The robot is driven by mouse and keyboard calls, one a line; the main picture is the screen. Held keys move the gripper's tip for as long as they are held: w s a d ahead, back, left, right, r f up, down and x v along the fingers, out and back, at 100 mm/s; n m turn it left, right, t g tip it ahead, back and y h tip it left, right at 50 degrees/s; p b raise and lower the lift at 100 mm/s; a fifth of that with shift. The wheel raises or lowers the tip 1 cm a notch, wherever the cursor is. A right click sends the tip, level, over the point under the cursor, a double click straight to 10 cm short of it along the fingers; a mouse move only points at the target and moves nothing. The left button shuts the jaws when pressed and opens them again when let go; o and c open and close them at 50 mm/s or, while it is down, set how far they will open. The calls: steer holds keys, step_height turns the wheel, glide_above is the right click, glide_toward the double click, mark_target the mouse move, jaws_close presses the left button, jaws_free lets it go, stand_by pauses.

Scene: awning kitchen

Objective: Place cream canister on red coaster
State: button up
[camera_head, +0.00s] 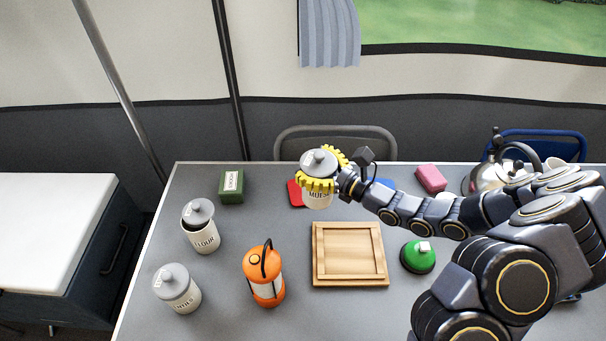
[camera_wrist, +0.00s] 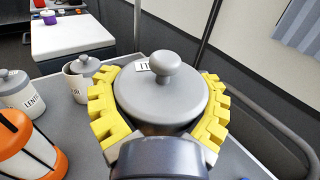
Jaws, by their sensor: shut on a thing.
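A cream canister (camera_head: 317,199) with a grey knobbed lid is held in my gripper (camera_head: 321,176) at the back middle of the table. Its label is partly covered by a yellow finger and seems to read "MUESLI". The yellow fingers are shut around its upper part, and the canister is upright. In the wrist view the grey lid (camera_wrist: 161,98) fills the middle between the fingers. The red coaster (camera_head: 295,193) shows at the canister's left edge; the rest of it is hidden behind the canister. I cannot tell whether the canister touches it.
Two more cream canisters (camera_head: 202,232) (camera_head: 180,293) and an orange lantern (camera_head: 264,277) stand at left. A green box (camera_head: 231,186) is at back left. A wooden tray (camera_head: 319,281) lies in front. A blue coaster (camera_head: 384,183), pink block (camera_head: 431,179), green-based object (camera_head: 417,260) and kettle (camera_head: 492,176) are rightward.

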steer(key=w+f, duration=0.4)
steer(key=w+a+f, duration=0.1)
steer(key=w+f, duration=0.3)
steer(key=w+a+f, duration=0.1)
steer(key=w+f, duration=0.3)
steer(key=shift+a+f, duration=0.15)
steer(key=o, duration=1.1)
